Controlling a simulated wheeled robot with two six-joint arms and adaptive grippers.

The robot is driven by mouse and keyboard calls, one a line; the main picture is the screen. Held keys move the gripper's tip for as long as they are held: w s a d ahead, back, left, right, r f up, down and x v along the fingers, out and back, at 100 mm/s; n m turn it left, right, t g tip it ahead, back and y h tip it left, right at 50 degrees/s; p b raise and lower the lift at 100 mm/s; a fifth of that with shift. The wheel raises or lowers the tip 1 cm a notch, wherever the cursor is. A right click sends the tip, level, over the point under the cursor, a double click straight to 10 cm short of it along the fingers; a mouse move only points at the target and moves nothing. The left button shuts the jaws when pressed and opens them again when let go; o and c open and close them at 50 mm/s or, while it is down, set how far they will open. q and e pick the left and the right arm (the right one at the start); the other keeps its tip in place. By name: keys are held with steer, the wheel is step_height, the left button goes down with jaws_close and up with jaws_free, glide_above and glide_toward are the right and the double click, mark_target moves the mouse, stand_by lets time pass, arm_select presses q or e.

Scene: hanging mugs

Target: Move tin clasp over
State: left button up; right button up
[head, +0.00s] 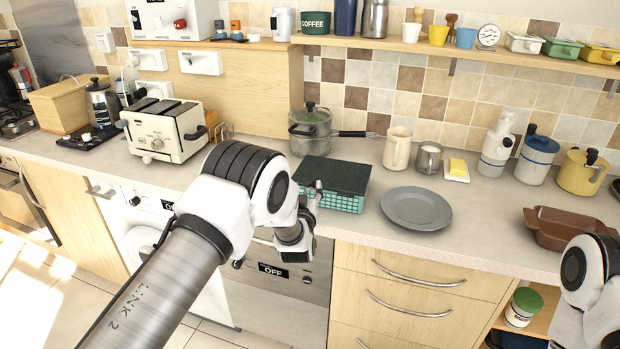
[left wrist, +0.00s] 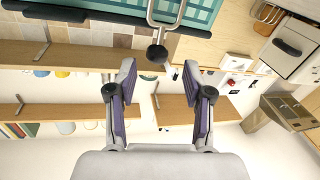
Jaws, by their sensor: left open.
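The tin (head: 333,200) is a low box with a teal patterned side and a flat dark lid (head: 335,174), standing on the counter near its front edge. In the left wrist view its teal side (left wrist: 205,15) fills the top. Its clasp (left wrist: 165,12) is a metal wire loop with a dark round knob (left wrist: 157,53) at its end. My left gripper (head: 314,200) is at the tin's front; its fingers are apart (left wrist: 157,72), with the knob roughly between and just beyond the tips. Nothing is held. My right arm shows at the right edge, its gripper out of view.
A grey plate (head: 416,208) lies right of the tin, and a pot (head: 311,135) with a long handle stands behind it. A toaster (head: 164,131) is to the left. A brown baking dish (head: 565,230) lies at the right. Bare counter (head: 490,215) separates plate and dish.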

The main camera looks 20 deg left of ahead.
mark_target(311, 186)
arm_select(q)
steer(key=w, duration=0.4)
steer(key=shift+f, duration=0.35)
steer(key=shift+w, duration=0.3)
steer(key=shift+s+a+r, duration=0.2)
steer(key=shift+s, duration=0.05)
steer(key=shift+w+f, duration=0.1)
steer(key=shift+w, duration=0.05)
jaws_close()
arm_select(e)
steer(key=shift+w+d+r, duration=0.1)
steer(key=shift+w+r, duration=0.15)
steer(key=shift+r, duration=0.05)
steer(key=shift+f, duration=0.1)
